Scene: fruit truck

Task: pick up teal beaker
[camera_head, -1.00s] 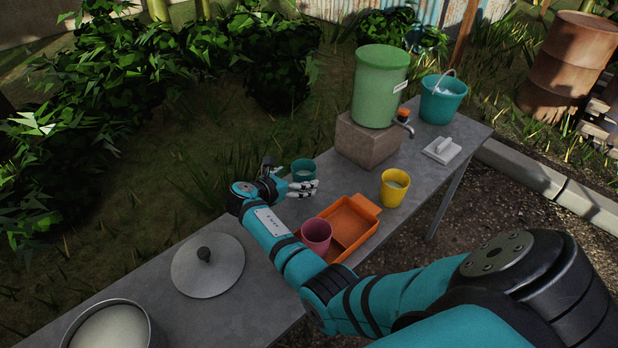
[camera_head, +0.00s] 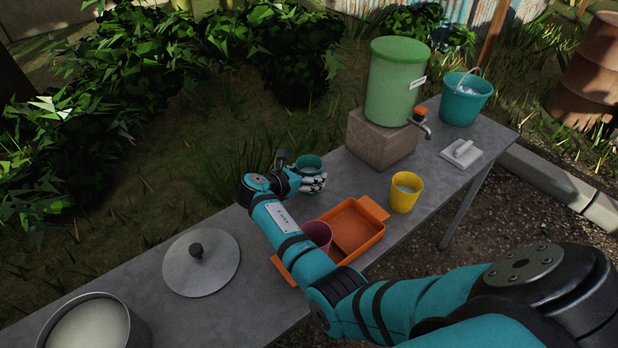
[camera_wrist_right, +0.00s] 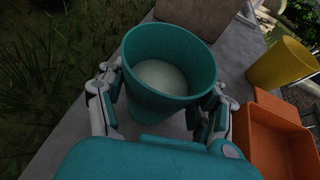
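The teal beaker (camera_head: 309,166) shows near the far edge of the grey table (camera_head: 248,233), upright, with pale content inside. My right gripper (camera_head: 314,183) is at the beaker. In the right wrist view the beaker (camera_wrist_right: 168,98) fills the space between the two fingers of the gripper (camera_wrist_right: 160,100), which press close against its sides. The gripper looks shut on it. The beaker's base is hidden there, and any gap above the table is hard to judge. My left gripper is not in view.
An orange tray (camera_head: 372,212) with a pink cup (camera_head: 317,234) lies under my right forearm. A yellow cup (camera_head: 406,193), brown block (camera_head: 381,140), green drum (camera_head: 395,85) and teal bucket (camera_head: 466,100) stand to the right. A lid (camera_head: 214,268) and pot (camera_head: 52,318) are left.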

